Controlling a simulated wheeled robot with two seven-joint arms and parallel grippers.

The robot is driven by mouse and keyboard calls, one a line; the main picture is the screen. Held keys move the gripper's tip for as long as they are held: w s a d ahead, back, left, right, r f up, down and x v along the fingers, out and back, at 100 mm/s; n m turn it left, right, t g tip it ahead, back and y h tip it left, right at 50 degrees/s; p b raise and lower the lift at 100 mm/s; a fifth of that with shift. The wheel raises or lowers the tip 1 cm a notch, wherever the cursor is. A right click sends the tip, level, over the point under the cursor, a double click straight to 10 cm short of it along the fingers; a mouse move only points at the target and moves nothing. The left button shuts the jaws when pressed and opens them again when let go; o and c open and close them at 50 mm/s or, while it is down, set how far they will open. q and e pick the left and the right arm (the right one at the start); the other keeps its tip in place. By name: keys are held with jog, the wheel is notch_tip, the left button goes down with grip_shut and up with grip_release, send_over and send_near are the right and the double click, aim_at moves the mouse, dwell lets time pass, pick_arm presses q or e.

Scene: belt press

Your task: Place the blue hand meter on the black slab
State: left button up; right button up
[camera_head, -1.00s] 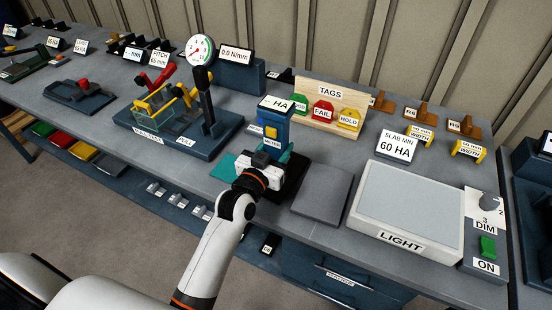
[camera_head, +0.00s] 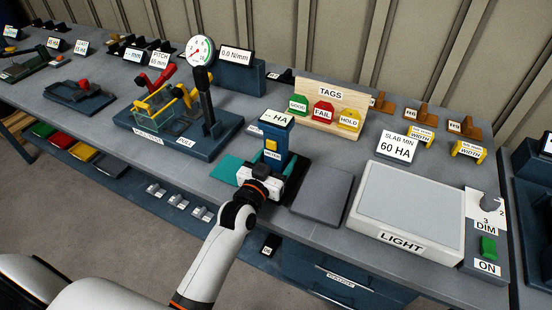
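The blue hand meter (camera_head: 273,146) stands upright, with a yellow button and a white display reading "-- HA". My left gripper (camera_head: 266,172) is at its lower front and appears shut on it, though the fingertips are partly hidden. The black slab (camera_head: 296,178) lies on the bench under and to the right of the gripper, partly covered by it. The meter is over the slab's area; its foot is hidden behind the gripper, so I cannot tell whether it touches. My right gripper is not in view.
A teal slab (camera_head: 226,168) lies left of the gripper, a grey slab (camera_head: 322,196) to the right. A light box (camera_head: 410,212) is further right. A tags rack (camera_head: 328,104) stands behind, and a peel-test fixture (camera_head: 180,140) with a dial is at the left.

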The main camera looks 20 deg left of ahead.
pick_arm(q)
jog(key=shift+r, duration=0.15)
jog(key=s, duration=0.8)
jog(key=s+a+b, duration=0.1)
jog(key=s, duration=0.3)
